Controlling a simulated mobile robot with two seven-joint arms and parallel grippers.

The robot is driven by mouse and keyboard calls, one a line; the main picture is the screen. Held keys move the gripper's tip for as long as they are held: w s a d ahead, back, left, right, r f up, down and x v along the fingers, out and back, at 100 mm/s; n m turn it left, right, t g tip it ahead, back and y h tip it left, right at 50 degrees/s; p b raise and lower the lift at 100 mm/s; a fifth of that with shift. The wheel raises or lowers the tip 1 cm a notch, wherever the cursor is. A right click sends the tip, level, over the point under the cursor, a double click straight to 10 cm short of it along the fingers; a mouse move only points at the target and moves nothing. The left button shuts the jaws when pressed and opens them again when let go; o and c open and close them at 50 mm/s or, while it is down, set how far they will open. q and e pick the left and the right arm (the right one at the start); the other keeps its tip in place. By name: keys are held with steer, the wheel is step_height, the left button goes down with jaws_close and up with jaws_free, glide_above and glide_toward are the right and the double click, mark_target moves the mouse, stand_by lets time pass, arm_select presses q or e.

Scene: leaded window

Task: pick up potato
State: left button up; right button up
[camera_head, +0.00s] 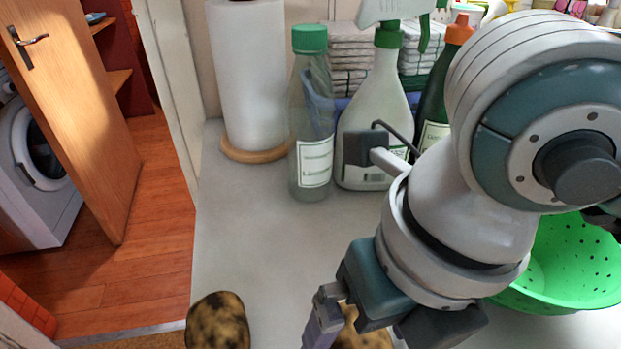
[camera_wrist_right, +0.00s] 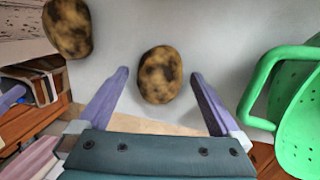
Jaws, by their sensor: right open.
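A brown potato with dark patches (camera_wrist_right: 160,75) lies on the pale counter between the spread fingers of my right gripper (camera_wrist_right: 160,80) in the right wrist view. The fingers are open, with a gap on each side of the potato. In the head view this potato (camera_head: 362,338) is mostly hidden behind my right gripper at the bottom edge. A second potato (camera_head: 218,322) lies to its left near the counter's front left edge, and it also shows at the upper left of the right wrist view (camera_wrist_right: 68,27). My left gripper is out of view.
A green colander (camera_head: 570,265) stands on the right, partly behind my arm. A paper towel roll (camera_head: 248,75), a clear bottle (camera_head: 312,120) and a spray bottle (camera_head: 385,95) stand at the back. The counter (camera_head: 245,225) is clear at the middle left.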

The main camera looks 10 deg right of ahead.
steer(key=c, duration=1.4)
steer(key=shift+r, duration=0.15)
